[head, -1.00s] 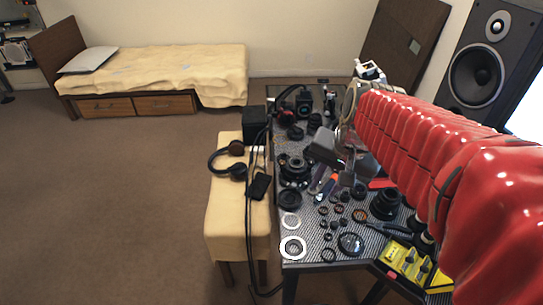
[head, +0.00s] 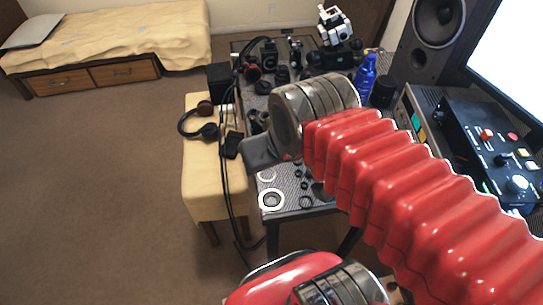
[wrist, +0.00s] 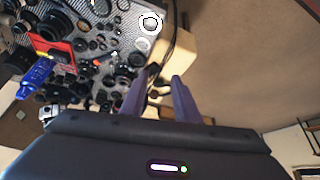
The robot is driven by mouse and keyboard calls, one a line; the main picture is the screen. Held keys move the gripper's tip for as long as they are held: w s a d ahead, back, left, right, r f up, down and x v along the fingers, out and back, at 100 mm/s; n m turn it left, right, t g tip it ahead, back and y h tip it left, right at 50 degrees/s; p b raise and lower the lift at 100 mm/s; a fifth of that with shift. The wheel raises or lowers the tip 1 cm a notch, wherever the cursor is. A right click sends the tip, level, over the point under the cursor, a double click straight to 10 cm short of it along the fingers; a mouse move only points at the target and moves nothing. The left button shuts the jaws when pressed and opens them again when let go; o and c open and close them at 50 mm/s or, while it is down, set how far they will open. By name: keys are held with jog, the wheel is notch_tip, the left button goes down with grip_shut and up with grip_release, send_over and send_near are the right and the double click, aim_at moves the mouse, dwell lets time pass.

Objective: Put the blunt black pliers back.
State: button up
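I cannot pick out the blunt black pliers for certain in either current view. In the head view my arm hides much of the table (head: 312,212). My gripper shows in the wrist view (wrist: 161,78) as two purple fingers, apart and with nothing held between them. In that view the fingers point toward the yellow stool (wrist: 182,58) beside the table. The patterned table top, crowded with small dark parts, lies up and to the left of them. In the head view a grey wrist part shows above the table's near left, and the fingertips cannot be made out.
A white ring (head: 271,200) lies near the table's front left corner. Headphones (head: 200,125) rest on the stool, with cables hanging along the table edge. A blue bottle (head: 365,75) stands at the back, and a control box (head: 490,140) at the right. Open carpet lies left.

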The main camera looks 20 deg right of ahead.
jog(key=shift+o, duration=0.2)
jog(key=w+d+f+n+g+y, duration=0.1)
jog(key=d+f+n, duration=0.2)
jog(key=d, duration=1)
jog(key=w+d+f+n+g+y, duration=0.1)
jog(key=d+f+n, duration=0.3)
jog(key=d+f, duration=0.5)
jog(key=w+d+f+n+g+y, duration=0.1)
jog(key=d+f+n, duration=0.2)
jog(key=d, duration=1.4)
notch_tip(320, 180, down, 3)
jog(key=shift+w+d+n+y, duration=0.15)
jog(key=shift+w+n+y, duration=0.15)
jog(key=shift+n, duration=0.1)
